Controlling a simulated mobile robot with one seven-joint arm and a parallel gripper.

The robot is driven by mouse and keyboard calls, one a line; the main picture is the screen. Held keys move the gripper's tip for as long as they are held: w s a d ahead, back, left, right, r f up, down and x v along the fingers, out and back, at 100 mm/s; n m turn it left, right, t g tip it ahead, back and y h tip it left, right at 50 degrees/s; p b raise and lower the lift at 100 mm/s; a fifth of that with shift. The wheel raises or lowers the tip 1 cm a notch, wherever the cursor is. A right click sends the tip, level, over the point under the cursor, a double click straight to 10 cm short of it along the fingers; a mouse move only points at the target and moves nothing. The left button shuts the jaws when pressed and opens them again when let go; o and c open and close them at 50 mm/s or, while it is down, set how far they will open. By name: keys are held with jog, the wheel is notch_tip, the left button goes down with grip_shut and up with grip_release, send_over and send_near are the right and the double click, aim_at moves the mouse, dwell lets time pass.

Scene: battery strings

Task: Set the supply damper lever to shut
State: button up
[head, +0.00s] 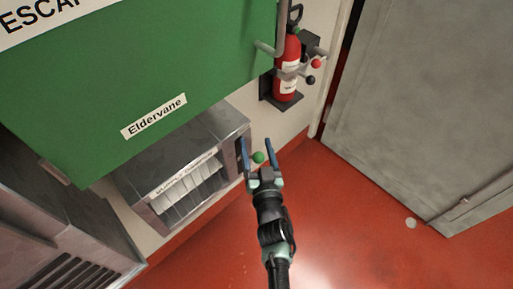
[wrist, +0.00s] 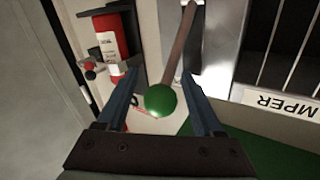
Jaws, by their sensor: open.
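The supply damper lever ends in a green ball knob (head: 258,157), beside the right side of the grey damper box (head: 168,143). In the wrist view the green knob (wrist: 161,99) sits on a brown rod (wrist: 181,45) that runs up and away. My gripper (head: 257,146) is open, with its blue fingers on either side of the knob. In the wrist view the fingers (wrist: 160,85) flank the knob, with gaps visible on both sides. Part of the damper label (wrist: 285,103) shows at the right of the wrist view. The lever's rod is mostly hidden in the head view.
A green cabinet marked "Eldervane" (head: 140,65) overhangs the damper box. A red fire extinguisher (head: 287,75) hangs on the wall, with small red and black knobs (head: 313,71) beside it. A grey door (head: 425,100) stands at the right. The red floor (head: 350,235) is open.

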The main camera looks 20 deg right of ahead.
jog(key=shift+c, duration=0.3)
grip_shut()
dwell(1.2)
